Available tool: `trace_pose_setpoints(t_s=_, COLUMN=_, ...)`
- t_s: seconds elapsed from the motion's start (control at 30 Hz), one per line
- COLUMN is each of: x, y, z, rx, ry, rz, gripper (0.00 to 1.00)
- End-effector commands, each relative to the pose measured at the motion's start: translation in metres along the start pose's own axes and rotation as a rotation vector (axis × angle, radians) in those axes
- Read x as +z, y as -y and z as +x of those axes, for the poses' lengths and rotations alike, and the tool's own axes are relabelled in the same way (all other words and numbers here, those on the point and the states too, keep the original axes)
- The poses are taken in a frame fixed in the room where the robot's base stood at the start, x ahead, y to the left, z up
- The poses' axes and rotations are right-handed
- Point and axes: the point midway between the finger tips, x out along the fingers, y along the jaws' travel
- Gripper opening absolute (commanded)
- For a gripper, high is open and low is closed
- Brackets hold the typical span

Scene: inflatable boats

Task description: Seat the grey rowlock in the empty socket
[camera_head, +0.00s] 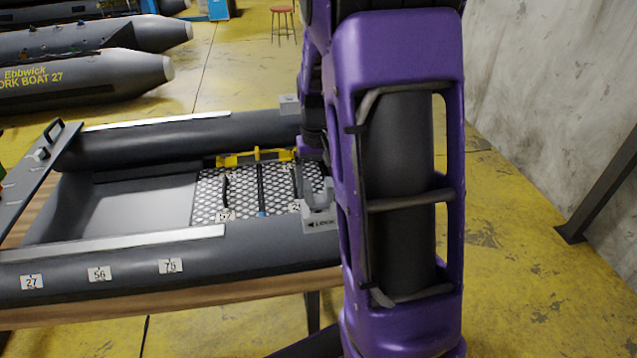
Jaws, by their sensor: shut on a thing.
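The grey rowlock (318,197) shows as a U-shaped piece directly over a light grey socket block (320,219) on the near tube of the boat. The purple arm hides its right edge. I cannot tell whether its lower end is in the block or just above it. My gripper (325,163) is mostly hidden behind my own arm. It points down at the rowlock and is shut on it; the fingertips are not clear. Another light grey block (289,104) sits on the far tube; its opening is not readable.
The grey inflatable boat (120,255) rests on a wooden stand. Other boats (85,80) and a red stool (283,22) stand behind. A concrete wall (560,90) is at right.

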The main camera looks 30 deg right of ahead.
Motion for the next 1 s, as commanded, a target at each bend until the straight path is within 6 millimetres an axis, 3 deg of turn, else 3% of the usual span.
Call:
trace_pose_setpoints(t_s=0.43, x=0.000, y=0.000, z=0.005, rx=0.000, ry=0.000, rz=0.000, gripper=0.22)
trace_pose_setpoints(t_s=0.47, x=0.000, y=0.000, z=0.005, rx=0.000, ry=0.000, rz=0.000, gripper=0.86)
trace_pose_setpoints(t_s=0.53, x=0.000, y=0.000, z=0.005, rx=0.000, ry=0.000, rz=0.000, gripper=0.98)
trace_pose_setpoints(t_s=0.83, x=0.000, y=0.000, z=0.002, rx=0.000, ry=0.000, rz=0.000, gripper=1.00)
trace_pose_setpoints(t_s=1.0, x=-0.001, y=0.000, z=-0.019, rx=0.000, ry=-0.003, rz=0.000, gripper=1.00)
